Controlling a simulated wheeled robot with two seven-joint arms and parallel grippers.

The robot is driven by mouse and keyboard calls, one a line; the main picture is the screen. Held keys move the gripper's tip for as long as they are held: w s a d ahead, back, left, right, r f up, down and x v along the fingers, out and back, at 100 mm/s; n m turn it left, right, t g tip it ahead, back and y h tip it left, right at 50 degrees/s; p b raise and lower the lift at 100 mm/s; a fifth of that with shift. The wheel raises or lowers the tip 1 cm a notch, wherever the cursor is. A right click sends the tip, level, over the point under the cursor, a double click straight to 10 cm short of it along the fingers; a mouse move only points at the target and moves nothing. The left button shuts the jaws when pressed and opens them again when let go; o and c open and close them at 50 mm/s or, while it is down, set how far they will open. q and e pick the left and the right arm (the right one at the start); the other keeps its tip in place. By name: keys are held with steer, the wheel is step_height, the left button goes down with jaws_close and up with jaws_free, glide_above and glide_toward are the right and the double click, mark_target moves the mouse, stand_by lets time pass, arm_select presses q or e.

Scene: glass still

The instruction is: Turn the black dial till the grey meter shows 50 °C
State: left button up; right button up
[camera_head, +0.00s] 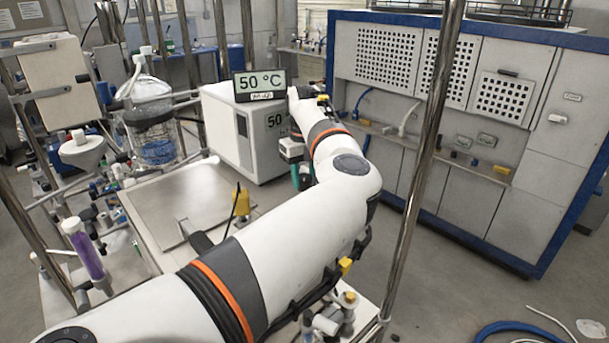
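The grey meter (260,85) stands on top of a white box and its display reads 50 °C. The white box (228,128) has a dark vent panel and a "50" label on its front. My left arm reaches from the lower left to the right side of this box. My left gripper (292,152) is at the box's front right, small and partly covered by my own arm. Its fingers cannot be made out. The black dial cannot be made out; my gripper and arm cover that part of the box. My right gripper is not in view.
A flat metal plate (178,202) lies on the bench left of my arm. Glassware (155,135) and a purple tube (86,250) stand at the left. A steel post (420,170) rises to the right of my arm. A blue-framed cabinet (500,200) stands behind it.

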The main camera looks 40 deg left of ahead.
mark_target(305, 177)
arm_select(q)
steer(key=shift+c, duration=1.4)
steer(key=m+b, duration=0.2)
steer(key=b, duration=0.1)
steer(key=shift+f+m, duration=0.25)
steer(key=shift+m, duration=0.15)
steer(key=shift+r+m+b, duration=0.2)
steer(key=shift+m+b, duration=0.4)
steer(key=shift+m, duration=0.1)
steer(key=shift+r, duration=0.1)
steer(key=o, duration=1)
steer(key=shift+r+b, duration=1.1)
steer(key=shift+r, duration=4.95)
